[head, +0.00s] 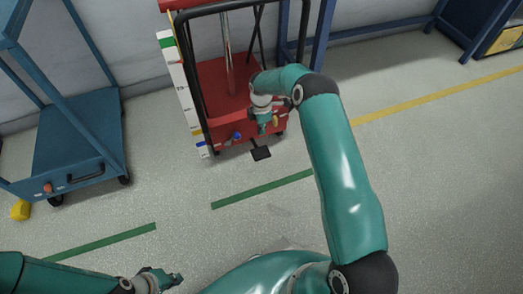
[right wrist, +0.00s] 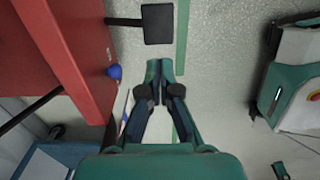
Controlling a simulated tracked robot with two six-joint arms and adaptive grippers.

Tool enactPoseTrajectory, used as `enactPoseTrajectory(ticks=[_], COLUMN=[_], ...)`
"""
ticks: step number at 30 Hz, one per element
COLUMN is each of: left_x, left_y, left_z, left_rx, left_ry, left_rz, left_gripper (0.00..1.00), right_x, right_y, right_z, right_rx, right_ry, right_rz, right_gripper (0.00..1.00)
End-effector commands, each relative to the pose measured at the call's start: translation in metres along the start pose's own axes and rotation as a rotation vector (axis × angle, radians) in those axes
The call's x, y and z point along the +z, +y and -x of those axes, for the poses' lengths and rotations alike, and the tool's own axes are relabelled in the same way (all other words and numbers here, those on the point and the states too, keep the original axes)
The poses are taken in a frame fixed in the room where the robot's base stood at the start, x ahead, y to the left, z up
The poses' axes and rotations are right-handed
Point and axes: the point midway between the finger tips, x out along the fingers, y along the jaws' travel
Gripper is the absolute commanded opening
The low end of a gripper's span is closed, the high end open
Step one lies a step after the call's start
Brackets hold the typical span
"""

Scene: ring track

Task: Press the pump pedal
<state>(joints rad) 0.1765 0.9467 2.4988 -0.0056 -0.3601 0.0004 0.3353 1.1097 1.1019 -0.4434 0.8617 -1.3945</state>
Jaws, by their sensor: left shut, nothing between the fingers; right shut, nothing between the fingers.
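The pump pedal (head: 261,153) is a small black pad on a thin rod at the front of the red wheeled pump unit (head: 213,85). In the right wrist view the pedal (right wrist: 158,24) sits at the top, beyond the fingertips, with a visible gap in the picture. My right gripper (head: 263,128) is shut and empty, in front of the red unit and close to the pedal. Its closed fingers (right wrist: 160,68) point toward the pedal side. My left gripper (head: 174,279) is shut and empty at the bottom left, far from the pedal.
A blue knob (head: 236,136) sticks out of the red unit's front, beside a striped scale (head: 186,95). A blue cart (head: 70,150) stands at the left, with a yellow object (head: 19,210) near it. Green floor lines (head: 262,188) cross open grey floor.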

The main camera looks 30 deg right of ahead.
Motion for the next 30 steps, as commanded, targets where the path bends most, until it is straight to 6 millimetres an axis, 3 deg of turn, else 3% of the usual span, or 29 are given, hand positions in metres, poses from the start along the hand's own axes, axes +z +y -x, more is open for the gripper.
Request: enactPoseTrajectory(ticks=[5,11,24,30], left_x=[0.0,0.0,0.0,0.0], left_y=[0.0,-0.003,-0.012,-0.015], left_z=[-0.001,-0.007,-0.033,-0.041], left_rx=[0.0,0.0,0.0,0.0], left_ry=[0.0,0.0,0.0,0.0], left_rz=[0.0,0.0,0.0,0.0], left_gripper=[0.0,0.0,0.0,0.0], right_x=[-0.001,-0.001,-0.001,0.001], right_y=[0.0,-0.001,-0.001,-0.001], right_z=[-0.003,-0.024,-0.11,-0.134], right_rx=[0.0,-0.002,-0.001,0.0], right_ry=[0.001,0.002,0.002,0.002], right_rz=[-0.001,-0.002,-0.004,-0.005], right_gripper=[0.0,0.0,0.0,0.0])
